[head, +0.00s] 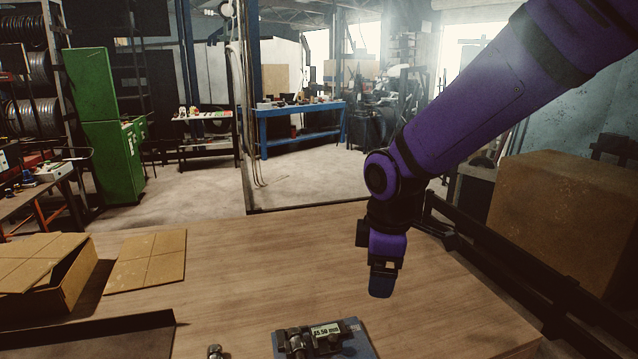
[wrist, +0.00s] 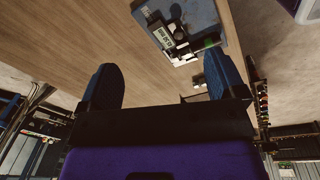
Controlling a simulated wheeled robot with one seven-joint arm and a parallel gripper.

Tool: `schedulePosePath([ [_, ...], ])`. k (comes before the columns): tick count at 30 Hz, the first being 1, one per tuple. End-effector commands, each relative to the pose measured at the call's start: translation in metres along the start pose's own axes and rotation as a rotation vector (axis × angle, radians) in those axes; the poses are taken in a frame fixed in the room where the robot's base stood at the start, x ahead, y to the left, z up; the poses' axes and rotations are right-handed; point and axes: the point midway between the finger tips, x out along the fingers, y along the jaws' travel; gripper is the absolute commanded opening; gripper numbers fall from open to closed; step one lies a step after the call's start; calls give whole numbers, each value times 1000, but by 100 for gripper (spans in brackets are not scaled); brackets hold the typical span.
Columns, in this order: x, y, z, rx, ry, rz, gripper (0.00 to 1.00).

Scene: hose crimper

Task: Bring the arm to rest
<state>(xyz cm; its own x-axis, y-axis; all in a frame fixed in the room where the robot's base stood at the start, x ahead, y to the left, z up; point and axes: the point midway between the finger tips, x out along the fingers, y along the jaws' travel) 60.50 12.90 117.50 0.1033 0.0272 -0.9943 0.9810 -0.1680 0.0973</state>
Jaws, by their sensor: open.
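My purple arm reaches in from the upper right in the head view. My gripper (head: 381,290) hangs pointing down above the wooden table, clear of everything. In the wrist view my gripper (wrist: 165,82) shows two blue fingers spread wide apart with nothing between them. A crimper device (head: 322,341) with a small display sits at the table's front edge, below and left of my gripper. It also shows in the wrist view (wrist: 180,30), beyond the fingertips. A small metal fitting (head: 215,352) stands on the table left of the device, partly cut off by the frame.
The wooden table (head: 240,262) has free room in its middle. A dark tray edge (head: 90,335) is at front left. A dark rail (head: 500,270) runs along the right side.

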Motion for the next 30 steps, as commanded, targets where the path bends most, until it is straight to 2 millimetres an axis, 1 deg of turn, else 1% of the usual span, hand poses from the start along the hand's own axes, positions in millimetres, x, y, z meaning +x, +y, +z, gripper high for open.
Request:
schedulePosePath([
  [1, -16, 0, 14, 69, 9, 21, 89],
  [6, -58, -6, 59, 312, 37, 77, 89],
  [11, -92, -20, 100, 538, 71, 126, 89],
  [15, -117, -39, 132, 736, 109, 165, 89],
  [21, -144, -72, 174, 1015, 174, 217, 89],
  [24, -153, -90, 191, 1143, 208, 239, 89],
  [27, -159, -105, 204, 1251, 239, 254, 89],
  [30, -162, -116, 212, 1325, 263, 265, 89],
])
